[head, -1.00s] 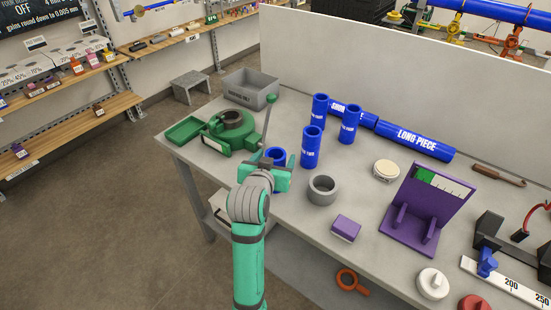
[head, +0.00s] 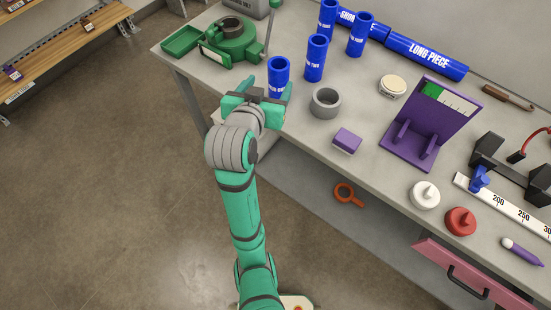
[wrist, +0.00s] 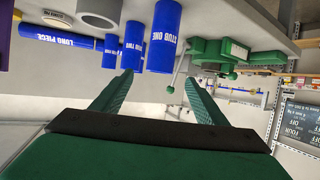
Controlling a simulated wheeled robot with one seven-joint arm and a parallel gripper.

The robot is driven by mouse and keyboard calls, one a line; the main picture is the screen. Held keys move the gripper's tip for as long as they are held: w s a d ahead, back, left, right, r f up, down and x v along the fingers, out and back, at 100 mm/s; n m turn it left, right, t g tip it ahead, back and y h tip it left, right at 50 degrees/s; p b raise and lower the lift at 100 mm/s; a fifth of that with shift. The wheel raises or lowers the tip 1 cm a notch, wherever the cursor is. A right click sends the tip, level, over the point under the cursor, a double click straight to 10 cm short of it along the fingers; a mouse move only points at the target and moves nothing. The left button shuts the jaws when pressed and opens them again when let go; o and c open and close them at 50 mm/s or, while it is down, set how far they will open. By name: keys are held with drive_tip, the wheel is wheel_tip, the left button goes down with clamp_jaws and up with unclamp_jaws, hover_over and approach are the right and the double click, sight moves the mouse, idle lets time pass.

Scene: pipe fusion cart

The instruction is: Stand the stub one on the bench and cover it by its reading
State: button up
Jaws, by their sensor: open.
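Stub one (head: 279,73), a blue tube, stands upright at the bench's front left; its foot is hidden behind my gripper in the head view. The wrist view is upside down and shows its "STUB ONE" lettering (wrist: 164,35). My gripper (head: 256,97) is open and empty in front of it. In the wrist view the tube lies beyond and between the two fingertips (wrist: 160,77), apparently clear of both. A white cap (head: 425,196) and a red cap (head: 460,221) sit at the bench's front right. A purple stand (head: 420,125) carries a green and white scale.
Two more blue stubs (head: 315,58) (head: 358,35) stand behind, with another tube (head: 327,18). The long piece (head: 426,58) lies at the back. A grey ring (head: 325,103) and purple block (head: 347,141) are to the right. A green clamp-like device (head: 232,40) is at left.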

drive_tip(key=s+d+f+n+t+y, duration=0.1)
drive_tip(key=s+f+n, duration=0.1)
drive_tip(key=s+f, duration=0.55)
drive_tip(key=s+d+f+n+y, duration=0.15)
drive_tip(key=s+f, duration=0.35)
drive_tip(key=f, duration=0.6)
drive_tip(key=s+f+t, duration=0.1)
drive_tip(key=s+f, duration=0.1)
drive_tip(key=s, duration=2.2)
drive_tip(key=shift+s+m, duration=0.35)
drive_tip(key=shift+m, duration=0.1)
drive_tip(key=shift+f+y, duration=0.1)
drive_tip(key=shift+y, duration=0.15)
